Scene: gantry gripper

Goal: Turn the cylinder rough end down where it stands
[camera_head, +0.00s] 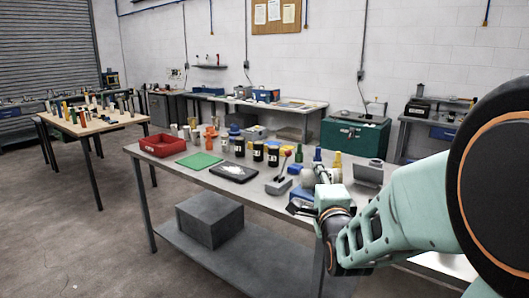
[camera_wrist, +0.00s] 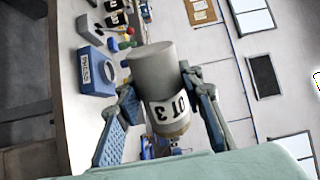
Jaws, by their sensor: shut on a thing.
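My gripper (camera_wrist: 157,88) is shut on a pale grey cylinder (camera_wrist: 165,68), with one finger on each side of it. The cylinder has a white band with dark figures (camera_wrist: 168,108) and a tan-brown end towards my palm. Its plain grey end points away from the palm. In the wrist view the table runs up the left side, so the cylinder appears to lie about level, clear of the tabletop. I cannot tell which end is rough. In the head view my gripper (camera_head: 308,205) is over the right part of the table, and the cylinder is hard to make out.
The grey table (camera_head: 215,175) bears a red tray (camera_head: 163,145), a green mat (camera_head: 199,160), a dark tray (camera_head: 233,172), several dark jars and bottles (camera_head: 318,155). In the wrist view a blue-grey labelled box (camera_wrist: 97,72) stands left of the cylinder.

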